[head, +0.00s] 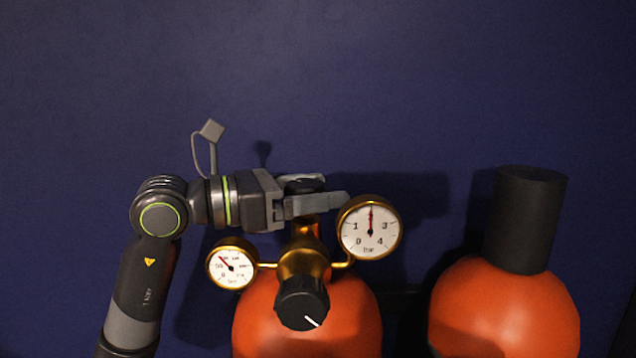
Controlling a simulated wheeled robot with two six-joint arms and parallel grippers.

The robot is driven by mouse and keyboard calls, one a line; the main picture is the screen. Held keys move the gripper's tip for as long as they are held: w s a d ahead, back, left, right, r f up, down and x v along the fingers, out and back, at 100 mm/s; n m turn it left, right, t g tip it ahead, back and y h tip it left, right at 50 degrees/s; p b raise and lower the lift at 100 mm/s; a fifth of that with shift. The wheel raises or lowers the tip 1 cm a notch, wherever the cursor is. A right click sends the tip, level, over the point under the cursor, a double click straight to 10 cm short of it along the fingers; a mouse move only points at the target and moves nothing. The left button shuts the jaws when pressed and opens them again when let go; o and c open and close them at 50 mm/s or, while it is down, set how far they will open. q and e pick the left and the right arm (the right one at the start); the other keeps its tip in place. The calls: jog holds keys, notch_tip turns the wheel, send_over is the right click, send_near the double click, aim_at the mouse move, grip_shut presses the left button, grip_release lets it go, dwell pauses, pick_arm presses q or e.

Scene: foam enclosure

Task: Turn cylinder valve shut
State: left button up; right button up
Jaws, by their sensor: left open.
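An orange cylinder (255,325) stands at the bottom centre with a brass regulator (303,262) on top. The dark cylinder valve (303,185) shows above the brass body, partly hidden by my gripper. My left gripper (330,192) reaches in from the left at valve height. Its fingers are apart, one behind and one in front of the valve; contact cannot be told. A black regulator knob (302,303) with a white mark faces forward below. My right gripper is out of view.
A round gauge (370,228) sits just right of the fingertips, and a smaller gauge (231,264) sits below my wrist. A second orange cylinder (505,310) with a black cap (527,220) stands at the right. A dark blue wall (400,80) is behind; the space above is clear.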

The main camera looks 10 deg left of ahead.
pick_arm(q)
jog(key=shift+w+d, duration=0.15)
jog(key=shift+d, duration=0.05)
jog(key=c, duration=1)
jog(key=shift+o, duration=0.2)
